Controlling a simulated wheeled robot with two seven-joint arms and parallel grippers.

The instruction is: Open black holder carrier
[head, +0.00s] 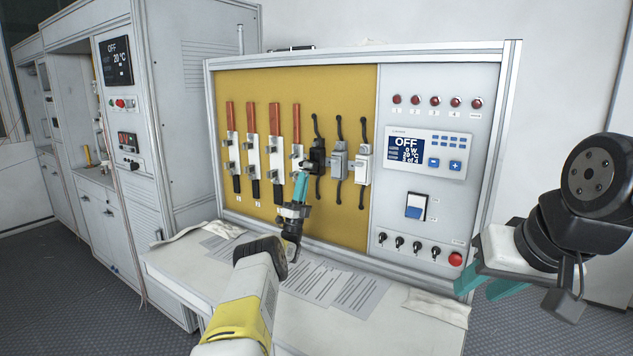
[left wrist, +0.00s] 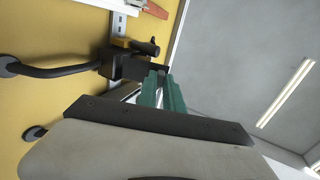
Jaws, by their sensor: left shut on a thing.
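The black holder (head: 317,156) is mounted on the yellow panel, left of a grey holder and a white holder. Black cables run from its top and bottom. My left gripper (head: 302,176) is at its left front side, with teal fingers pointing up. In the left wrist view the black holder (left wrist: 122,66) is on the yellow panel, and my left gripper (left wrist: 163,80) is shut on its protruding black carrier part (left wrist: 157,68). The fingers partly hide the grip, and how far the carrier is open cannot be told. My right gripper (head: 488,284) is open and empty, away from the panel at the right.
The grey holder (head: 338,163) and white holder (head: 363,165) are close to the right. Several red-handled switches (head: 275,145) hang to the left. A control panel with a display (head: 425,151) is further right. Papers (head: 335,287) lie on the white table below.

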